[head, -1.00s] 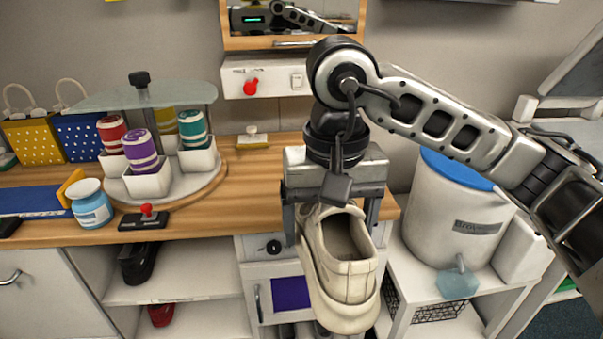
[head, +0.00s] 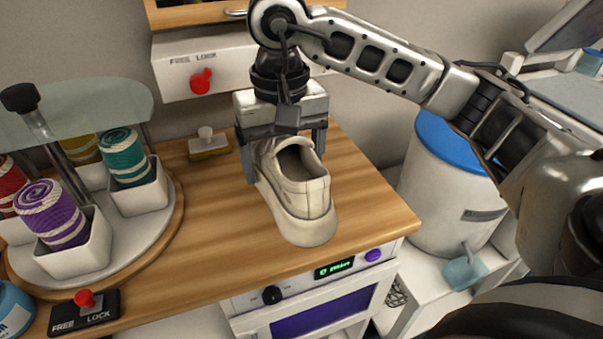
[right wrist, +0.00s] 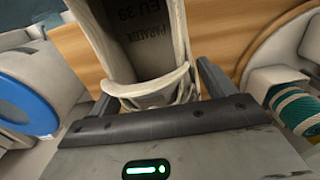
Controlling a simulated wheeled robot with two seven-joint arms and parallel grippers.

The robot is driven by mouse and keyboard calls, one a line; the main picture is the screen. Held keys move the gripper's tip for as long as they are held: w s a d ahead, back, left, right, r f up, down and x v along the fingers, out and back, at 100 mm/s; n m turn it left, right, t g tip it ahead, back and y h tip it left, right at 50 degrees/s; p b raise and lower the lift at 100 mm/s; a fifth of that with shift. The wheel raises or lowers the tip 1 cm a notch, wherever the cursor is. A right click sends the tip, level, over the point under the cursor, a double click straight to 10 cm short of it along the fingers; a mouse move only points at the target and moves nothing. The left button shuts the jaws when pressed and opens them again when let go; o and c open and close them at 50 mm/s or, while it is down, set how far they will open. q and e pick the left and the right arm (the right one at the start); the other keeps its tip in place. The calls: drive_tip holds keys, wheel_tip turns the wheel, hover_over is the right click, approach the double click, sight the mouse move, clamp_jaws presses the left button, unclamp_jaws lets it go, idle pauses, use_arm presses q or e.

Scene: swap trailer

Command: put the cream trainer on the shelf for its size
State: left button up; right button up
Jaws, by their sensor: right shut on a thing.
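The cream trainer (head: 303,195) hangs from my right gripper (head: 285,150) in the head view, over the right part of the wooden counter. My right gripper is shut on the trainer's far end, a finger on each side. Whether the sole touches the wood I cannot tell. In the right wrist view the trainer (right wrist: 140,45) shows its dark insole with print that looks like "EU 39". The shelves for shoes are not clearly in view now. My left gripper is not in view.
On the wooden counter (head: 225,235), a round stand (head: 165,215) with several coloured rolls is at left. A red-knobbed lock switch (head: 85,312) sits at the front edge. A white bin with a blue lid (head: 450,150) stands right. An oven-like unit (head: 320,300) is below the counter.

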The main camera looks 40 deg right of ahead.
drive_tip(key=d, duration=0.1)
drive_tip(key=w+d+f, duration=0.2)
drive_tip(key=d, duration=0.1)
drive_tip(key=d+f, duration=0.1)
drive_tip(key=w+d+f, duration=0.1)
drive_tip(key=f, duration=0.1)
drive_tip(key=w+d+f+p, duration=0.1)
drive_tip(key=f, duration=0.1)
drive_tip(key=shift+d, duration=0.15)
drive_tip(key=shift+w+d+f+p, duration=0.1)
drive_tip(key=shift+f+p, duration=0.1)
drive_tip(key=shift+f, duration=0.75)
drive_tip(key=shift+w+d+f+p, duration=0.1)
drive_tip(key=shift+f+p, duration=0.05)
drive_tip(key=shift+f, duration=0.8)
